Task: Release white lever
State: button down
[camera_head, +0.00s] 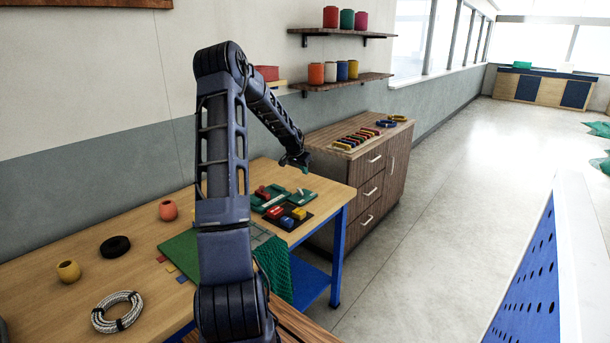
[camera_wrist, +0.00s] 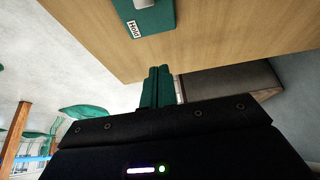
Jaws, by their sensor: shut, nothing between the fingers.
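The white lever (camera_head: 300,191) is a small pale stub on a green plate (camera_head: 308,199) near the right end of the wooden workbench (camera_head: 140,275). In the wrist view, a white piece (camera_wrist: 143,3), apparently this lever, is cut off by the top edge, on a green plate (camera_wrist: 155,19) labelled "Hold". My gripper (camera_head: 303,168) is above the bench's back right edge, apart from the lever. Its green fingers (camera_wrist: 158,72) are together with nothing between them. Which position the lever is in is too small to tell.
A red lever (camera_head: 262,191) stands left of the white one. A dark tray with red, blue and yellow blocks (camera_head: 288,215) lies in front. A wooden drawer cabinet (camera_head: 340,170) stands behind the bench. Coiled rope (camera_head: 117,311) lies front left. Open floor lies to the right.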

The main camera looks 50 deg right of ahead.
jog(key=a+r, duration=0.5)
jog(key=shift+a, duration=0.25)
dwell(0.5)
jog(key=w+a+r+n+t+y, duration=0.1)
jog(key=w+a+r+n, duration=0.3)
jog(key=a, duration=0.9)
jog(key=s+a+r+n+t+y, duration=0.15)
jog(key=a+r, duration=0.45)
jog(key=a, duration=0.6)
jog(key=w+a+r+n+t+y, duration=0.1)
jog(key=w+a+r+n, duration=0.3)
jog(key=a, duration=0.9)
jog(key=s+a+r+n+y, duration=0.1)
jog(key=s+a+n, duration=0.3)
jog(key=s+a, duration=0.6)
jog(key=s+a+r+n+t+y, duration=0.1)
jog(key=s+a+n, duration=0.3)
jog(key=s+a, duration=0.5)
jog(key=a+r, duration=0.1)
jog(key=a, duration=0.5)
jog(key=shift+s+a, duration=0.4)
